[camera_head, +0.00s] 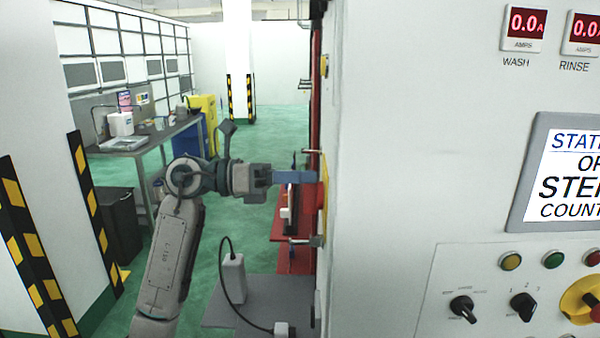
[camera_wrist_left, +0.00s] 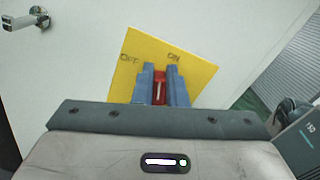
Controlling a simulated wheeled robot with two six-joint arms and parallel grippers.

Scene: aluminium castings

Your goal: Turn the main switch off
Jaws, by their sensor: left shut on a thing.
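The main switch is a red handle (camera_wrist_left: 160,88) with a white line, on a yellow plate (camera_wrist_left: 200,78) marked OFF and ON. The plate is on the side wall of a white cabinet (camera_head: 400,150), and its edge shows in the head view (camera_head: 324,196). My left gripper (camera_wrist_left: 160,72) has its blue fingers on both sides of the red handle and is shut on it. In the head view the left gripper (camera_head: 312,177) reaches the plate from the left. The white line lies about upright in the wrist view; which word it points to is unclear.
A metal door handle (camera_wrist_left: 38,18) stands out from the wall near the plate. The cabinet front carries a sign (camera_head: 570,175), knobs (camera_head: 462,308) and displays reading 0.0. A grey bench (camera_head: 165,140) and a striped pillar guard (camera_head: 30,250) stand at left. Green floor is open behind.

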